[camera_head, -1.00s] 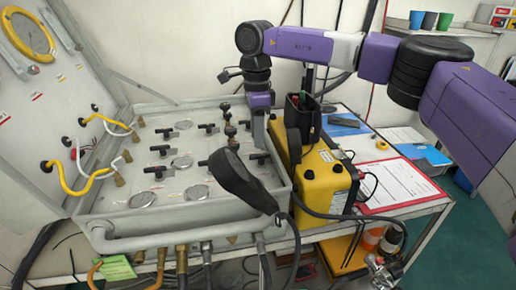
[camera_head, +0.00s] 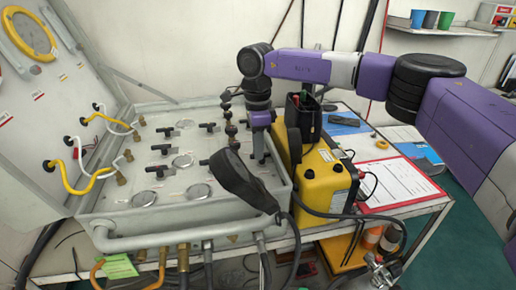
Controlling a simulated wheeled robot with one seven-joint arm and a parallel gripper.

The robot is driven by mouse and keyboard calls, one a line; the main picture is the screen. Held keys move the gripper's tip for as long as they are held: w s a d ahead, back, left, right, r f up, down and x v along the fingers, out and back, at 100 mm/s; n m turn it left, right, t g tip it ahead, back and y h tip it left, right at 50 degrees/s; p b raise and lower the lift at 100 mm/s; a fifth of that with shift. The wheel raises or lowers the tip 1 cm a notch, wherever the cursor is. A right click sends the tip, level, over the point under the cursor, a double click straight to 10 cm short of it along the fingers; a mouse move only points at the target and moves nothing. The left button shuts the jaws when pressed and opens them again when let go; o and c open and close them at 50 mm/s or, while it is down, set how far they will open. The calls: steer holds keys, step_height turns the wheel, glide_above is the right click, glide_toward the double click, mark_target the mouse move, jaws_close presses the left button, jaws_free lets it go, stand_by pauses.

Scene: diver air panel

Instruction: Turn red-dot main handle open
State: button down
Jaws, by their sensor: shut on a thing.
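The light grey air panel (camera_head: 110,220) lies in the left half of the view, with several black-handled valves on its top. Black handles show at the back left (camera_head: 165,130), in the back middle (camera_head: 208,127) and at the front left (camera_head: 160,171). I cannot make out a red dot on any of them. My gripper (camera_head: 259,158) points down at the panel's right edge, beside the yellow case. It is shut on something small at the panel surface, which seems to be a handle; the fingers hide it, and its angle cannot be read.
The raised lid (camera_head: 40,120) with yellow and white hoses is at left. A red-edged clipboard (camera_head: 397,184) lies at right.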

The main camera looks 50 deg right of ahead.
steer(key=shift+n, duration=0.3)
steer(key=n, duration=0.3)
steer(key=shift+s+a+n, duration=0.1)
steer(key=shift+s+n, duration=0.1)
steer(key=shift+n, duration=0.1)
steer(key=n, duration=0.4)
steer(key=shift+s+n, duration=0.2)
steer(key=shift+n, duration=0.1)
steer(key=n, duration=0.4)
steer(key=shift+s+h, duration=0.2)
steer(key=shift+h, duration=0.2)
steer(key=shift+s+n, duration=0.15)
steer(key=shift+n, duration=2.05)
steer(key=shift+r, duration=0.1)
steer(key=c, duration=1.5)
jaws_free()
steer(key=shift+o, duration=0.2)
